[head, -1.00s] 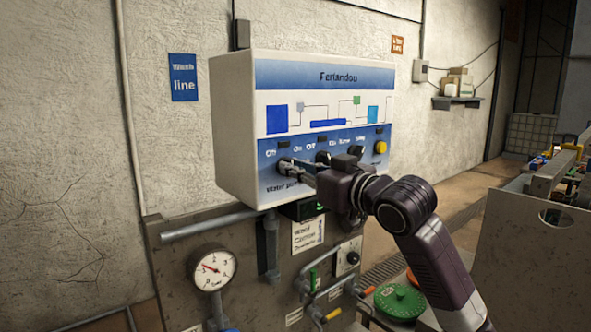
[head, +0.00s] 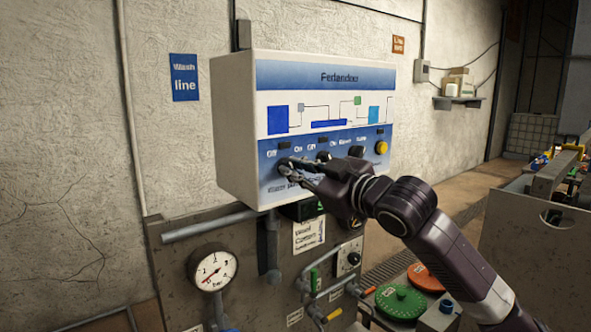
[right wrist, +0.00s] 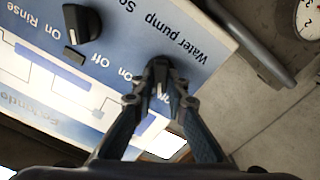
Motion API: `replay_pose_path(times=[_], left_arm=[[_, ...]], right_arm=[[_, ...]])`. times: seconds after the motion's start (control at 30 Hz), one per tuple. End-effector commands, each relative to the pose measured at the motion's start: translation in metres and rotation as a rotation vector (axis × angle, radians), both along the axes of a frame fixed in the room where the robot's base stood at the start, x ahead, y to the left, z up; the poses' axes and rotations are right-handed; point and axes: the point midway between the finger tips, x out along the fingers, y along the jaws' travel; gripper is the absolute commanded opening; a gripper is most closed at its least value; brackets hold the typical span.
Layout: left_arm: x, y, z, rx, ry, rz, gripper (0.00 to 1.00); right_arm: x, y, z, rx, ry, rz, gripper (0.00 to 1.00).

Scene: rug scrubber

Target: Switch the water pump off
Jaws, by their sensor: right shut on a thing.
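The white control box (head: 226,125) hangs on the wall with a blue and white front panel. The water pump knob (right wrist: 159,88) is at the panel's lower left, above the words "Water pump". My right gripper (head: 287,165) is shut on this knob; its fingertips also show around it in the right wrist view (right wrist: 160,75). My left gripper is not in view.
Another black knob (right wrist: 82,24) sits beside the gripped one. A yellow button (head: 381,147) is at the panel's right. Pipes (head: 208,226) run below the box. Green (head: 400,303) and orange (head: 426,277) round things lie at lower right, near a grey machine (head: 525,250).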

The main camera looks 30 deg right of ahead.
Motion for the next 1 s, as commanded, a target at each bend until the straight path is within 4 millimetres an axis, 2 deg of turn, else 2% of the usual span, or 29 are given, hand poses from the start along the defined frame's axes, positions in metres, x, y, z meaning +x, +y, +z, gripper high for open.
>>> replay_pose_path(times=[0.23, 0.27, 0.4, 0.77, 1.0], left_arm=[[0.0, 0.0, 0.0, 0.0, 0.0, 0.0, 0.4], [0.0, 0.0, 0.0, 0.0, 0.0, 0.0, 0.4], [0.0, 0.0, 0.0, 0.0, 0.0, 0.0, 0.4], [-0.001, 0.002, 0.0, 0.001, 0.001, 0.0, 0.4], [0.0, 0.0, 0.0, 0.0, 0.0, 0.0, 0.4]], right_arm=[[0.0, 0.0, 0.001, -0.005, -0.003, -0.001, 0.0], [0.0, 0.0, 0.001, -0.005, -0.003, -0.001, 0.15], [0.0, 0.0, 0.001, -0.004, -0.002, -0.001, 0.3], [-0.002, -0.001, 0.0, -0.001, 0.0, -0.001, 0.3], [-0.023, -0.002, -0.001, -0.005, 0.002, -0.002, 0.3]])
